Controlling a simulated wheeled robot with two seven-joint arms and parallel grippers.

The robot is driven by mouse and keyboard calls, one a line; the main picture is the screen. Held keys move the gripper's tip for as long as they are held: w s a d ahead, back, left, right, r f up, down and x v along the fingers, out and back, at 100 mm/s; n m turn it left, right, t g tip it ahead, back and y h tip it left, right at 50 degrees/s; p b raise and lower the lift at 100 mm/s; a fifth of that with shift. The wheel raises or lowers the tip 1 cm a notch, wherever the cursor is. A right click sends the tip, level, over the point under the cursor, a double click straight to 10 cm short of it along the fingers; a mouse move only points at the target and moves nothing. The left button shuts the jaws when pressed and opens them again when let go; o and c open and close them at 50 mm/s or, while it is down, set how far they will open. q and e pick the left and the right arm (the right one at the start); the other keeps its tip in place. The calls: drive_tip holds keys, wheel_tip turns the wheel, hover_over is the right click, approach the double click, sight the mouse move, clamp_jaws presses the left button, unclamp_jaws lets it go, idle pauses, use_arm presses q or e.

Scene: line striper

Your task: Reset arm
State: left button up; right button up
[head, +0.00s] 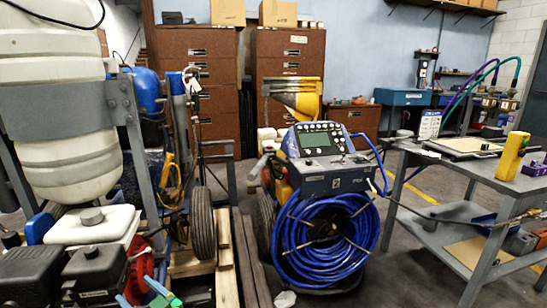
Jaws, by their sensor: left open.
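My left gripper (148,294) is at the bottom edge of the head view, left of the middle. Only its teal and green finger ends seem to show, apart and with nothing seen between them. The rest of it is cut off by the frame or hard to make out. It is in front of the line striper machine with a white tank (60,110) and a black engine part (95,270). My right gripper is not in view.
A machine with a control panel (319,140) and coiled blue hose (325,238) stands in the middle. A grey metal table (480,167) with a yellow device (512,155) is at the right. Brown cabinets (289,55) line the back. Wooden pallet boards (226,262) lie between the machines.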

use_arm(q)
drive_tip(key=d+f+m+t+h, duration=0.5)
drive_tip(key=f+m+h, duration=0.2)
drive_tip(key=f, duration=0.5)
drive_tip(key=s+d+f+m+g+h, duration=0.3)
drive_tip(key=s+d+f+h, duration=0.1)
drive_tip(key=s+f, duration=0.6)
drive_tip(key=s+d+f+m+g+h, duration=0.3)
drive_tip(key=s+d+f+g+h, duration=0.1)
drive_tip(key=s+f, duration=0.6)
drive_tip(key=s+f+m+g, duration=0.1)
drive_tip(key=s+f+g, duration=0.2)
drive_tip(key=s, duration=0.7)
drive_tip(key=s+f+g, duration=0.3)
drive_tip(key=s, duration=0.7)
wheel_tip(320, 180, up, 17)
drive_tip(key=s+p, duration=0.2)
drive_tip(key=p, duration=1.5)
drive_tip(key=shift+s+f+g, duration=0.15)
drive_tip(key=shift+s+g, duration=0.15)
drive_tip(key=shift+s, duration=0.1)
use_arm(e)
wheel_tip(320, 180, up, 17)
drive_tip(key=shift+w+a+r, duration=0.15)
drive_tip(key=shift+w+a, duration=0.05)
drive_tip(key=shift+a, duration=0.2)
